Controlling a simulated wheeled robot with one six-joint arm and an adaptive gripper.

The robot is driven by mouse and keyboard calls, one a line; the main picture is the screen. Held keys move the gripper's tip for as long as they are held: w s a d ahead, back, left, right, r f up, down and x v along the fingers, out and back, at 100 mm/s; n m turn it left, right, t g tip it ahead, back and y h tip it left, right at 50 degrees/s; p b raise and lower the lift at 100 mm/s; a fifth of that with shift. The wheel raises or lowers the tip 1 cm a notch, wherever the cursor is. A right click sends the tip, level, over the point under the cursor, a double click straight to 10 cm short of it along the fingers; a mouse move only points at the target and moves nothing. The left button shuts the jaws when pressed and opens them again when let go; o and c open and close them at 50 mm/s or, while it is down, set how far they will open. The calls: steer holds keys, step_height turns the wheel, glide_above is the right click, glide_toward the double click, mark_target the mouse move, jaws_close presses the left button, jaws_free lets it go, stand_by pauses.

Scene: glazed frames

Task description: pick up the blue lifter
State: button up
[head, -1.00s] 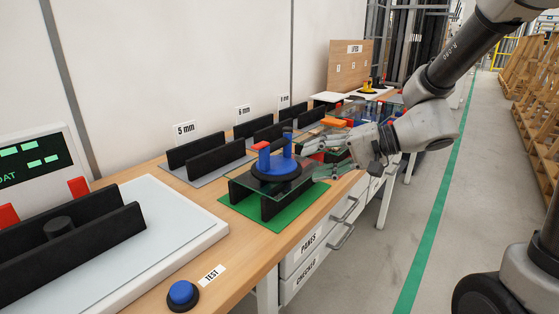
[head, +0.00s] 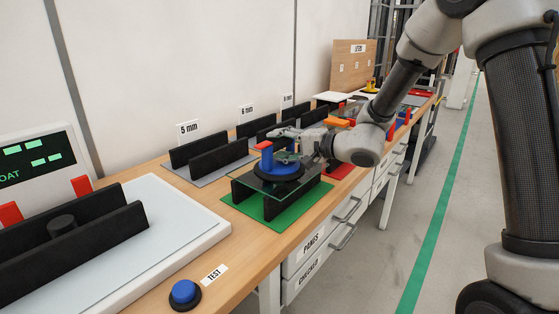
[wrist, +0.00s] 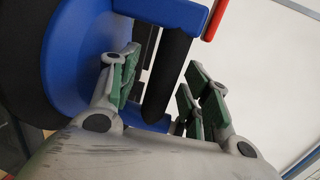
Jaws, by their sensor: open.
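The blue lifter (head: 265,159) has blue posts, a red tip and a broad black disc. It stands on a glass pane (head: 310,182) that rests on two black rails over a green mat. In the wrist view the lifter's blue body (wrist: 75,70) is close at the left, with its black handle bar running up to a blue post. My gripper (head: 292,142) is at the lifter's upper part, reaching in from the right. In the wrist view its green-padded fingers (wrist: 162,90) are apart, on either side of the black bar. Contact cannot be told.
Black rail racks labelled 5 mm (head: 205,155) and 6 mm stand behind on the bench. A white test plate (head: 190,225) with black rails lies at the left front, with a blue button (head: 183,291) near the edge. A yellow lifter (head: 370,86) stands farther back.

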jaws_close()
steer(key=shift+r, duration=0.15)
stand_by(0.4)
